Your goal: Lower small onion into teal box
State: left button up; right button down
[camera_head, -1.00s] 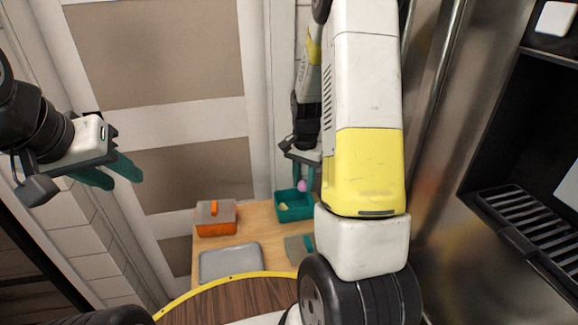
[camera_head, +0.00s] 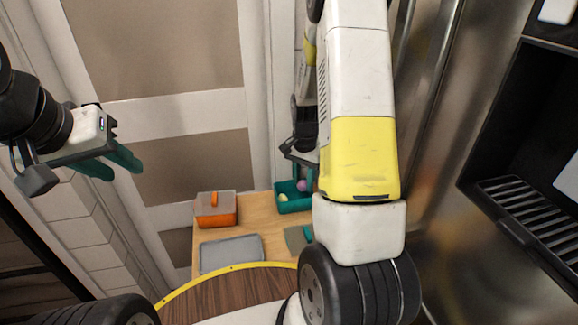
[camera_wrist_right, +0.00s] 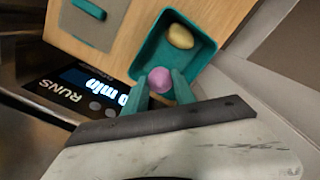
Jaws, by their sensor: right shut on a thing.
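The small onion (camera_head: 303,185) is pinkish purple. My right gripper (camera_wrist_right: 160,86) is shut on it, with a teal finger on each side in the right wrist view, where the onion (camera_wrist_right: 159,79) shows clearly. The teal box (camera_head: 294,208) is open-topped and stands on the wooden table. The onion is at the box's opening; whether it touches the floor I cannot tell. In the right wrist view the box (camera_wrist_right: 205,68) also holds a yellowish, potato-like item (camera_wrist_right: 181,36). My left gripper (camera_head: 110,163) is open and empty in the air at the far left.
A flat grey item with a teal handle (camera_head: 296,239) lies in front. A dark device with a lit display (camera_wrist_right: 82,85) shows in the wrist view.

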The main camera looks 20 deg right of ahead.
jog(key=shift+f, duration=0.1)
jog(key=c, duration=1)
grip_release()
jog(key=shift+o, duration=0.3)
jog(key=shift+s, duration=0.1)
jog(key=r, duration=0.7)
jog(key=shift+w+r, duration=0.2)
jog(key=shift+r, duration=0.1)
jog(key=s+a+r+n+t+y, duration=0.1)
jog(key=s+a+r+n+t, duration=0.2)
jog(key=r, duration=0.5)
jog(key=s+a+r+n, duration=0.2)
jog(key=s+a+r, duration=0.25)
jog(key=r, duration=0.25)
jog(key=s+a+r+n+t, duration=0.1)
jog(key=s+r+n, duration=0.1)
jog(key=s, duration=0.4)
jog(key=s+a+r+n+t+y, duration=0.1)
jog(key=s+a+r+n+t, duration=0.1)
jog(key=s, duration=0.4)
notch_tip(320, 180, up, 2)
jog(key=shift+a+r+n, duration=0.1)
jog(key=shift+a+n, duration=0.15)
jog(key=shift+n, duration=0.35)
